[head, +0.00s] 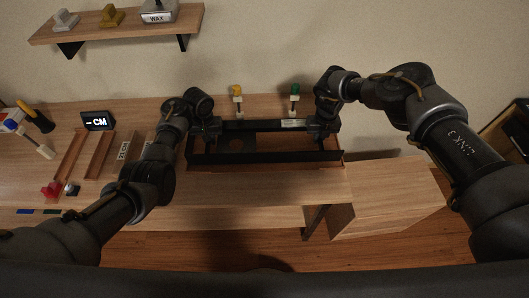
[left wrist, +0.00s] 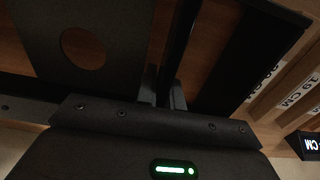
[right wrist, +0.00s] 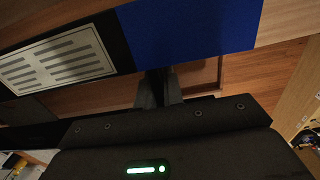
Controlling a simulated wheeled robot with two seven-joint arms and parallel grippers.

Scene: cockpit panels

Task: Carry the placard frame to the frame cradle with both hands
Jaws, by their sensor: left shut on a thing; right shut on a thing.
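The placard frame (head: 265,157) is a long dark rectangle over the back middle of the desk in the head view, seen roughly level. My left gripper (head: 212,129) is shut on its left end, and my right gripper (head: 320,131) is shut on its right end. In the left wrist view the fingers (left wrist: 165,88) close on a dark bar beside a dark plate with a round hole (left wrist: 83,48). In the right wrist view the fingers (right wrist: 158,88) meet the frame's edge near a blue panel (right wrist: 190,30) and a pale slotted plate (right wrist: 58,62). I cannot clearly separate the frame cradle from the frame.
Posts with a yellow knob (head: 237,90) and a green knob (head: 295,88) stand behind the frame. Wooden trays (head: 98,155), a CM sign (head: 97,121) and a red piece (head: 52,189) lie to the left. A wall shelf (head: 120,24) hangs above. The desk's right end is clear.

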